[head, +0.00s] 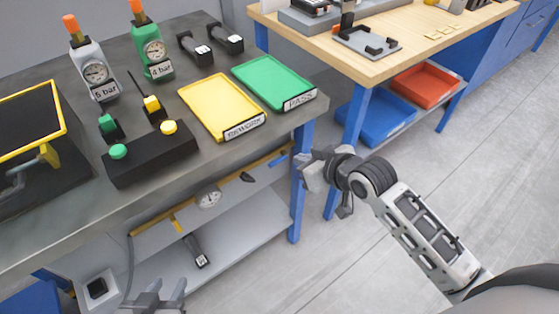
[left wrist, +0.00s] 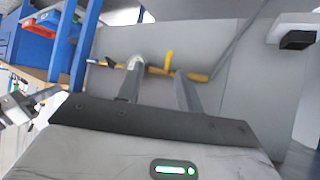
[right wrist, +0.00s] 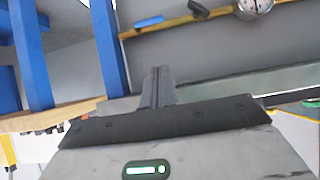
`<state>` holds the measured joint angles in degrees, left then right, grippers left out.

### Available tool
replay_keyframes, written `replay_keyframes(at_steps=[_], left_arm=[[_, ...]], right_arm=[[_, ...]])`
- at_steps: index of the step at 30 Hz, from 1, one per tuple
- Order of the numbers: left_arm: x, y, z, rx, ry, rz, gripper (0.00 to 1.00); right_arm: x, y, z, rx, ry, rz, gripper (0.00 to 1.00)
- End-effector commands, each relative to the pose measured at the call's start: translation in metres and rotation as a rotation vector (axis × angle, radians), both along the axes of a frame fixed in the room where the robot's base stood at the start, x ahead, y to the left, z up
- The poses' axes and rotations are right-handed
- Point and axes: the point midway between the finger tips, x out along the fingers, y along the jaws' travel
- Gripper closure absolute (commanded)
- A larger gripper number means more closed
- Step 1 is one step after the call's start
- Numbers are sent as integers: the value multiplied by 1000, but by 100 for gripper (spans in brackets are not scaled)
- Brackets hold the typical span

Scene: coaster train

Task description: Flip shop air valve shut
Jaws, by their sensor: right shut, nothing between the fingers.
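A yellow air pipe (head: 270,160) runs under the near edge of the bench. A short yellow lever (head: 175,221) stands crosswise on it; it also shows in the left wrist view (left wrist: 169,60). My right gripper (head: 308,170) is shut and empty by the bench's right corner, apart from the pipe.
On the bench stand two regulators (head: 96,72), a button box (head: 150,152), a yellow tray (head: 205,98) and a green tray (head: 275,82). A blue leg (head: 296,195) is close to my right gripper. A lower shelf (head: 240,235) holds a dark tool (head: 195,250).

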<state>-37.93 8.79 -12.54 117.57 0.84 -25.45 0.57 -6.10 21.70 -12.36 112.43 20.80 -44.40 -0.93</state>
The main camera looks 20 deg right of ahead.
Motion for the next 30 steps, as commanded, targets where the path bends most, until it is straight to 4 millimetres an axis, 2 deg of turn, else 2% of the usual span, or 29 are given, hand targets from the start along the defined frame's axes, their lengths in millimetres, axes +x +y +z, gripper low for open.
replay_keyframes(at_steps=[5, 17, 21, 24, 30], left_arm=[[1, 0, -1, -1, -3, -1, 64], [4, -2, -3, -17, -18, 1, 64], [3, -3, -5, -24, -17, 4, 64], [2, -4, -5, -31, -18, 6, 64], [3, -6, -2, -42, -22, 12, 64]], right_arm=[[13, 5, -10, 3, 0, -2, 100], [78, 29, -56, 2, 0, -1, 100], [81, 30, -78, -1, 2, -1, 100], [84, 31, -88, 0, 1, 0, 100], [85, 32, -95, 0, -1, 0, 100]])
